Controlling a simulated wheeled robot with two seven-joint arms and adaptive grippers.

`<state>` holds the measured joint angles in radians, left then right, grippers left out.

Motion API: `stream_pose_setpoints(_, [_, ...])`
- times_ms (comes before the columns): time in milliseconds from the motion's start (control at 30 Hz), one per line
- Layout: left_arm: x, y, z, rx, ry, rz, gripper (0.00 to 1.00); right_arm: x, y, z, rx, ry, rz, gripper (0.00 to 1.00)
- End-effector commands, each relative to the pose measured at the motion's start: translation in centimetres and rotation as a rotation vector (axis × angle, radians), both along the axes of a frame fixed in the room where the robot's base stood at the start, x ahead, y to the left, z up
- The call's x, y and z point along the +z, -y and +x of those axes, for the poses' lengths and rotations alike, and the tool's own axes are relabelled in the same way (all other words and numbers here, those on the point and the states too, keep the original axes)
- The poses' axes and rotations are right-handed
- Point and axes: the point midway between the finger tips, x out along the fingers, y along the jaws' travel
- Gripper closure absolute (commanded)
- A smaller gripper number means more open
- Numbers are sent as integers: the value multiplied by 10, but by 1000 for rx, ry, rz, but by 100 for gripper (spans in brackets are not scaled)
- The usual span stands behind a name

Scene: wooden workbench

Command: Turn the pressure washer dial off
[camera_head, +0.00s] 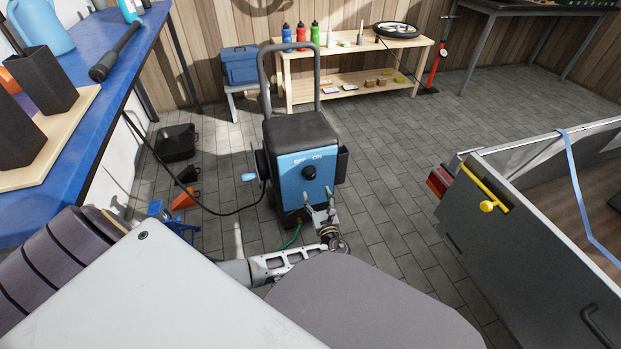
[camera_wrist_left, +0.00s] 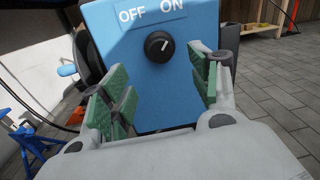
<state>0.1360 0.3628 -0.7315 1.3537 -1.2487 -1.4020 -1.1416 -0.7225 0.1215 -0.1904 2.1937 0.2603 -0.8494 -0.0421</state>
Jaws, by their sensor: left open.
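The pressure washer (camera_head: 290,165) is a black and blue upright machine with a grey handle, standing on the tiled floor. Its black round dial (camera_head: 309,172) sits on the blue front panel below the white words OFF and ON. In the left wrist view the dial (camera_wrist_left: 158,47) has a white mark that points up and right, toward ON. My left gripper (camera_head: 317,195) is open just in front of the panel, a little below the dial. In the wrist view its green-padded fingers stand apart on either side below the dial, not touching it. My right gripper is not in view.
A black hose (camera_head: 205,211) runs from the washer's left side. A blue workbench (camera_head: 112,62) is at left, and a grey trailer (camera_head: 535,245) with a yellow latch is at right. A wooden shelf (camera_head: 350,54) stands behind. Tiled floor is clear between washer and trailer.

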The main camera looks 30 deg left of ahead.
Motion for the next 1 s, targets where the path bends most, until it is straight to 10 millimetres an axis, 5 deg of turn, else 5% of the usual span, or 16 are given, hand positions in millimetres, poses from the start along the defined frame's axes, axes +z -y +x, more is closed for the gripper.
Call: stream_pose_setpoints(1000, [-1, -78, 76, 1, -1, 1, 38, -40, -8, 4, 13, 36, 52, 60])
